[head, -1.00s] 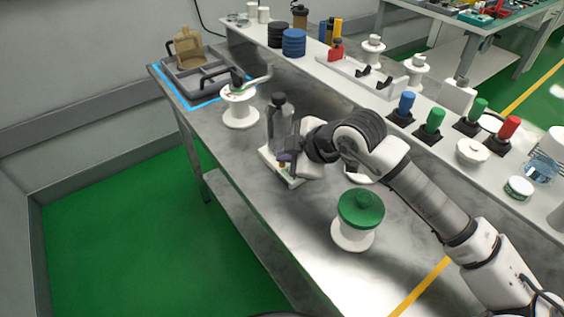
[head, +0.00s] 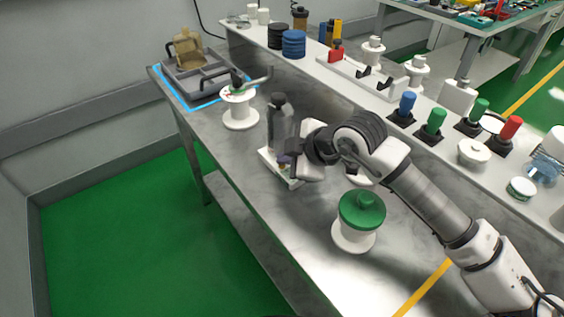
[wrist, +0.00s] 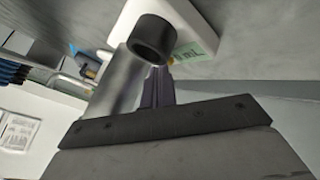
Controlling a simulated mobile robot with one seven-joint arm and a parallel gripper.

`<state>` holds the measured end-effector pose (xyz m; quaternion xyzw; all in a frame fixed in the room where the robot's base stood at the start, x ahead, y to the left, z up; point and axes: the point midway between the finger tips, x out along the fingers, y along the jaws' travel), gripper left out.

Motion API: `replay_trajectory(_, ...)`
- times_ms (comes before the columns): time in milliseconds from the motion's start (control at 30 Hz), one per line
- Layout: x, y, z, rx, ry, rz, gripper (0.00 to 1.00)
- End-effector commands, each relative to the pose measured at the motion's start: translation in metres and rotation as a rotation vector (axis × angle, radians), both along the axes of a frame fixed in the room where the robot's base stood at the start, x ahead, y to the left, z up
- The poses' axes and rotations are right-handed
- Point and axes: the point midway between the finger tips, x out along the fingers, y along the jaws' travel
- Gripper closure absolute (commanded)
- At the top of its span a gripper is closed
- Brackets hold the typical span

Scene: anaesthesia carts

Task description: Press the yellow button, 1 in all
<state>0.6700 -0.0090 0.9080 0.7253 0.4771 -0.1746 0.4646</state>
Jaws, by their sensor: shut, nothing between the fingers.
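A white base plate (head: 270,165) lies on the metal bench and also shows in the wrist view (wrist: 186,20), with a pale green label. A grey bottle-like cylinder (head: 279,118) stands at it; in the wrist view its dark round end (wrist: 153,36) is close. My gripper (head: 285,161) is shut and empty, low over the plate's near right part, beside the cylinder. The fingers (wrist: 158,84) point toward the plate, partly behind the cylinder in the wrist view. I cannot make out a yellow button clearly; the small spot under my fingertips is mostly hidden. Contact cannot be told.
A white spool with a green knob (head: 362,208) stands near on the right. Another white spool (head: 239,108) stands behind on the left, near a grey tray (head: 205,78). A raised white shelf (head: 400,130) with coloured handles runs along the right.

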Motion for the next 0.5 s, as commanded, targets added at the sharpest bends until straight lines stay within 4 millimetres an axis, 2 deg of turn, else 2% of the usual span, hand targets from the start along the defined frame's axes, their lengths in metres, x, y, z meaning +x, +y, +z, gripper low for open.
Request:
replay_trajectory(300, 0.000, 0.000, 0.016, -0.001, 0.000, 0.000, 1.00)
replay_trajectory(500, 0.000, 0.000, 0.016, 0.000, 0.000, 0.000, 1.00)
